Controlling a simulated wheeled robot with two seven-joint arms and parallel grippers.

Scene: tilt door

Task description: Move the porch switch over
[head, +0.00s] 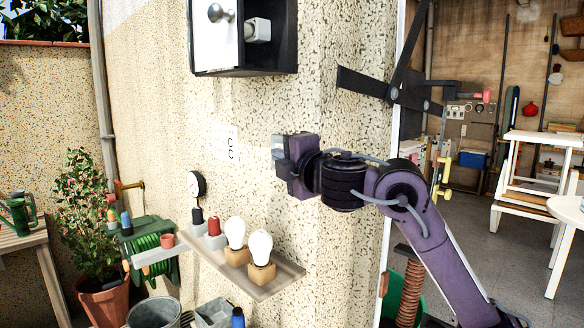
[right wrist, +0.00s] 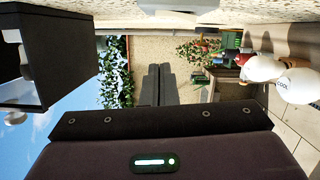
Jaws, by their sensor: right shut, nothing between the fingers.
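A white switch plate (head: 224,142) with two small dark-outlined round parts is fixed to the speckled wall, left of my right gripper. I cannot tell which way its switches are set. A pale plate-like piece at the top edge of the right wrist view (right wrist: 178,6) may be the same plate. My right gripper (head: 279,153) is in front of the wall, to the right of the plate and apart from it in the picture. Its fingers also show in the right wrist view (right wrist: 161,85), together and empty. My left gripper is not in view.
A dark open box (head: 244,40) with a white door hangs above the plate. Below, a wall shelf (head: 275,287) holds several items, including two bulbs. A dial (head: 196,184) sits on the wall above the shelf. A potted plant (head: 100,300) stands at left.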

